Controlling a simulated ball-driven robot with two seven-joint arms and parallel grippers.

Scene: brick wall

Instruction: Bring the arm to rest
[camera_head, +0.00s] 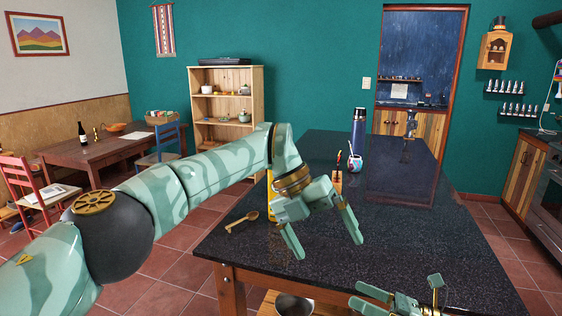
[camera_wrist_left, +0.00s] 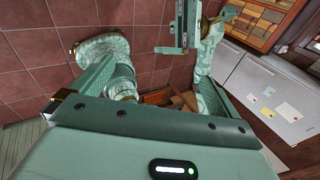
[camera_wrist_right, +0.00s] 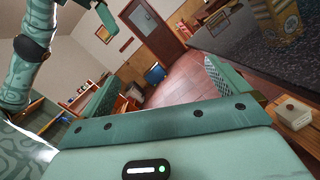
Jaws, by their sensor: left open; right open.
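My left arm, pale green with darker stripes, reaches in from the left in the head view. My left gripper (camera_head: 328,248) is open and empty above the dark stone counter (camera_head: 235,245), its fingers pointing down and toward me. My right gripper (camera_head: 400,300) shows only in part at the bottom edge of the head view, near the counter's front edge. It is open with nothing seen in it. Its two fingers stand apart in the right wrist view, and the left gripper's fingers stand apart in the left wrist view.
A wooden spoon (camera_head: 242,222) lies on the counter left of my left gripper. A tall blue bottle (camera_head: 358,131) and a blue-white cup (camera_head: 355,164) stand farther back. A metal bowl (camera_head: 294,304) sits below the counter. The counter's right part is clear.

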